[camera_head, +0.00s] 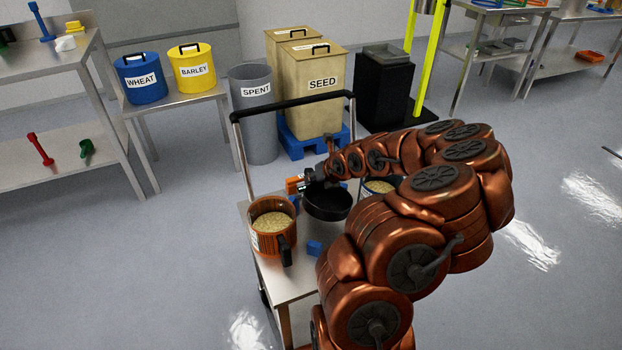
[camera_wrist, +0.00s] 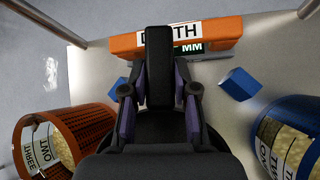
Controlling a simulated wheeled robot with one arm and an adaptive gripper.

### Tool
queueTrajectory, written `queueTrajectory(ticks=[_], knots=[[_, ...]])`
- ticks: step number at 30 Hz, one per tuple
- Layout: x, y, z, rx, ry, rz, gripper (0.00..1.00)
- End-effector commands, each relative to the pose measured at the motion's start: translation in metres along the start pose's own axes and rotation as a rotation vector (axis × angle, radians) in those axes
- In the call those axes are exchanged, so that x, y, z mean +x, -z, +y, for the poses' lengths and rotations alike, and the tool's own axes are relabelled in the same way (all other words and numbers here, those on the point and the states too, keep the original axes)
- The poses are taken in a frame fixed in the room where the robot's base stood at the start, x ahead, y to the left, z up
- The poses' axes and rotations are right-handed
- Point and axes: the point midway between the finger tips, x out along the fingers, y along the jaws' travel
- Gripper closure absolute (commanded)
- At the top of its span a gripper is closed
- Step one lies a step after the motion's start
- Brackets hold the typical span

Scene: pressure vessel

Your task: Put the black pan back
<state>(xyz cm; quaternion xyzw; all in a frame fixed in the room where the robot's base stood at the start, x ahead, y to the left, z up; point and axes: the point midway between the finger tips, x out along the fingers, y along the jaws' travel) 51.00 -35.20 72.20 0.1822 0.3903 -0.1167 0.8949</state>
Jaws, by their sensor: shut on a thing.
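The black pan (camera_head: 328,204) is over the middle of the metal cart, between two grain containers. Its body looks empty in the head view. My gripper (camera_head: 316,178) is at the pan's far side. In the wrist view my gripper (camera_wrist: 158,105) has its fingers on both sides of an upright black handle (camera_wrist: 158,65), shut on it.
On the cart (camera_head: 284,275) stand an orange grain container (camera_head: 262,232), a blue grain container (camera_head: 380,187), an orange depth gauge (camera_wrist: 175,36) and blue blocks (camera_wrist: 240,83). The cart's black handlebar (camera_head: 293,103) rises behind. The spent bin (camera_head: 254,125) and seed bins (camera_head: 318,105) stand beyond.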

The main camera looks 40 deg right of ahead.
Motion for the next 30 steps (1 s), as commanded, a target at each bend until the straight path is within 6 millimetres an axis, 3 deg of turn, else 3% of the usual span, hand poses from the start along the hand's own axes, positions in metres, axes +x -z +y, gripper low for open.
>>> queueTrajectory(ticks=[4, 5, 12, 23, 27, 30], knots=[[0.003, 0.003, -0.001, -0.009, 0.0, 0.0, 1.0], [0.003, 0.003, -0.001, -0.011, 0.0, -0.001, 0.71], [0.002, 0.002, -0.001, -0.011, 0.001, -0.001, 0.47], [0.001, 0.0, -0.001, -0.008, 0.001, -0.001, 0.47], [-0.007, -0.007, 0.001, 0.011, 0.004, -0.003, 0.47], [-0.024, -0.011, -0.004, 0.023, 0.013, -0.014, 0.47]])
